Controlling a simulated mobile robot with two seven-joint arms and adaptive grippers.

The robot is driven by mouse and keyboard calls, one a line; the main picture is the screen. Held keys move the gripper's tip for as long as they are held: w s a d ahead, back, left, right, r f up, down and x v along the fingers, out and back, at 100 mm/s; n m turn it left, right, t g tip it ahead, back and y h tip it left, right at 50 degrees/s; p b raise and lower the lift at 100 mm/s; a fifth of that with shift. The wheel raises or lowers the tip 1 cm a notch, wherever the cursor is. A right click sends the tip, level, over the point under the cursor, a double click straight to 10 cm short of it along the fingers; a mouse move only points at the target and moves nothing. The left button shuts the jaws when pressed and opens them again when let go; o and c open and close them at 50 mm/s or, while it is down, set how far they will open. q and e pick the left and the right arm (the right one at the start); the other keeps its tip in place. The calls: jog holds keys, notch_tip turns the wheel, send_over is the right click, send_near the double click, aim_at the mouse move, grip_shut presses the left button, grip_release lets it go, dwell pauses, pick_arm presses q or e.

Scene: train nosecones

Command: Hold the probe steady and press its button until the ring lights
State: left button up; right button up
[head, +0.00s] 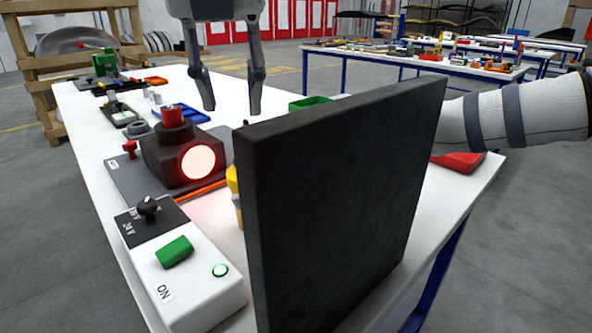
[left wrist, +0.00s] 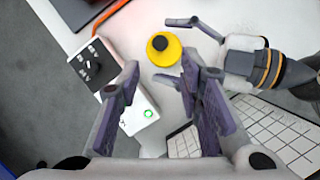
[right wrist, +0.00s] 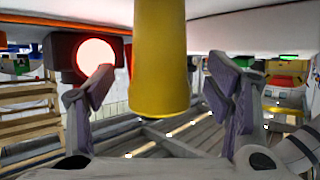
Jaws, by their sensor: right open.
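The yellow probe (left wrist: 168,58) stands upright on the white table, seen from above in the left wrist view with a dark round button (left wrist: 160,43) on top. In the head view only a sliver of the probe (head: 235,192) shows beside a black panel. My right gripper (right wrist: 160,72) is open, its fingers on either side of the probe with gaps showing; the panel hides it in the head view. My left gripper (head: 230,96) is open and empty, pointing down above the table. It also shows open in the left wrist view (left wrist: 160,66). No lit ring is visible on the probe.
A lamp (head: 198,162) glows pinkish white on a dark housing. A white control box (head: 190,290) has a knob, a green switch and a lit green light (head: 220,270).

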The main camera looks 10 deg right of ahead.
jog(key=shift+x, duration=0.95)
